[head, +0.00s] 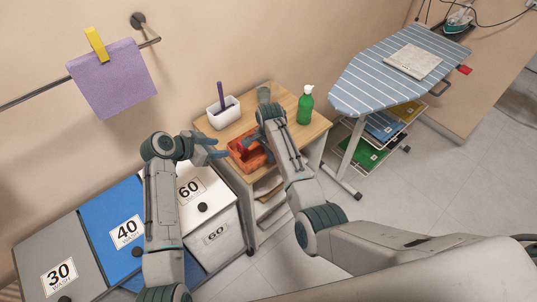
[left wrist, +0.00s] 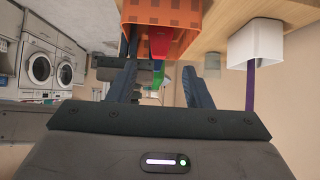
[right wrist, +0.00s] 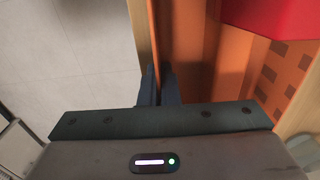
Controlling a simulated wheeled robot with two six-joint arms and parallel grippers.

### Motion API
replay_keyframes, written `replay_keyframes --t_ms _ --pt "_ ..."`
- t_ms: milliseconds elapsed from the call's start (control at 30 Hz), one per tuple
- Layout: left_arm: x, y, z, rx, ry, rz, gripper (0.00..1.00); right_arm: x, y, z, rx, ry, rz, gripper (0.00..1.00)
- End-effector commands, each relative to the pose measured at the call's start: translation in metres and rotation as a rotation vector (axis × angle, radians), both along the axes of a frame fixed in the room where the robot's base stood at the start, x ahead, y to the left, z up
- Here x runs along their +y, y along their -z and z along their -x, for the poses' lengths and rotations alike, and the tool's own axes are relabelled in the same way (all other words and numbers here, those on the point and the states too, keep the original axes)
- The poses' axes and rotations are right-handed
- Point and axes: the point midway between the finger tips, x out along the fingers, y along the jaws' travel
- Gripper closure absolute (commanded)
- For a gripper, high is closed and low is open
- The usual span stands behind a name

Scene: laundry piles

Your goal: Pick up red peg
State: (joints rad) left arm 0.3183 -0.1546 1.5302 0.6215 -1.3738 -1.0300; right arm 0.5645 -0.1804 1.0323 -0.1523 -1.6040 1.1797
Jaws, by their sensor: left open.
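An orange basket (head: 236,150) stands on the wooden cart top. It also shows in the left wrist view (left wrist: 185,12). A plain red piece shows close up at the basket in the right wrist view (right wrist: 275,15) and in the left wrist view (left wrist: 158,42); its full shape is cut off, so I cannot tell if it is the red peg. My left gripper (head: 219,148) is open and empty, left of the basket. My right gripper (right wrist: 160,82) is at the basket, its fingers close together with the orange wall between them.
A white holder (head: 224,117) with a purple stick and a green bottle (head: 305,107) stand on the cart top (head: 288,92). A small red thing (head: 465,70) is at the ironing board's (head: 372,75) edge. A yellow peg (head: 96,43) holds a purple cloth (head: 112,80). Laundry bins (head: 85,235) stand left.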

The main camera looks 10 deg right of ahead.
Motion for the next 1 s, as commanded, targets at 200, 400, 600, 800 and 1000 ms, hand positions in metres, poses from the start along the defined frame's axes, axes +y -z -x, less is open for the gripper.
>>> replay_keyframes --t_ms 200,400,600,800,1000 --pt "0.01 0.014 0.006 -0.036 0.022 0.075 0.37 0.0 0.0 0.0 0.0 0.0 0.0 1.0" --pt "0.026 0.026 0.013 -0.099 0.027 0.191 0.37 0.0 0.0 0.0 0.0 0.0 0.0 1.0" --pt "0.028 0.031 0.011 -0.128 0.018 0.245 0.37 0.0 0.0 0.0 0.0 0.0 0.0 1.0" --pt "-0.002 0.045 -0.004 -0.129 0.018 0.249 0.37 0.0 0.0 0.0 -0.001 0.0 0.0 1.0" --pt "-0.02 0.054 -0.014 -0.129 0.018 0.245 0.37 0.0 0.0 0.0 0.0 0.0 0.0 1.0"
